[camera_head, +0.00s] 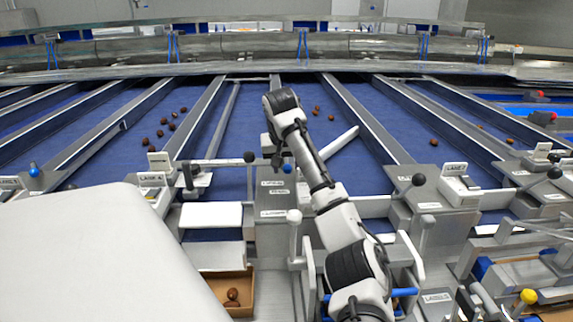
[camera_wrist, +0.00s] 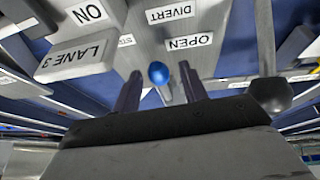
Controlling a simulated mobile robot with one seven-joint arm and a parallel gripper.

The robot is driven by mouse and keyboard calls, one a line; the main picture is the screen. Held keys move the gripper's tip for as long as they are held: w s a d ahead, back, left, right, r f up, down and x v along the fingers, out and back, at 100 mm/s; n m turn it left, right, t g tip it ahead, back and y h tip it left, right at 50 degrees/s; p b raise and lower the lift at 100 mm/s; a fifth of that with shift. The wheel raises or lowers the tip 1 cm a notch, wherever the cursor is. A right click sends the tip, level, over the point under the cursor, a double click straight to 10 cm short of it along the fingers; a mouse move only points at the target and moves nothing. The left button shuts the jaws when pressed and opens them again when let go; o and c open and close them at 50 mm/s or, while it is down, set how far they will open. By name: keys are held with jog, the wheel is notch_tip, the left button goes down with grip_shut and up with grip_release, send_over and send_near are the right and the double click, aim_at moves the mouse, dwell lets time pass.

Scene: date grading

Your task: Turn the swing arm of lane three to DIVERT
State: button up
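My gripper (camera_wrist: 160,80) is open in the wrist view. Its two dark fingers stand on either side of a blue ball knob (camera_wrist: 158,72), with a gap on each side. The knob sits by a grey panel with a LANE 3 plate (camera_wrist: 78,60), a DIVERT label (camera_wrist: 170,13) and an OPEN label (camera_wrist: 188,41). In the head view the blue knob (camera_head: 287,168) shows just below my gripper (camera_head: 279,160), which partly hides the panel. A pale bar (camera_head: 340,143) lies slanted across the blue belt right of my arm; I cannot tell which lever moves it.
A black ball knob (camera_wrist: 270,93) stands close to the right of my gripper in the wrist view. Another black knob (camera_head: 249,157) is left of it in the head view. Brown dates (camera_head: 317,110) lie on the belts. A cardboard box (camera_head: 240,309) holds dates.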

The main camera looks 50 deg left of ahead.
jog(key=b+v, duration=0.2)
jog(key=v, duration=1.1)
jog(key=shift+d+r, duration=0.2)
jog(key=shift+r, duration=0.15)
jog(key=shift+s, duration=0.1)
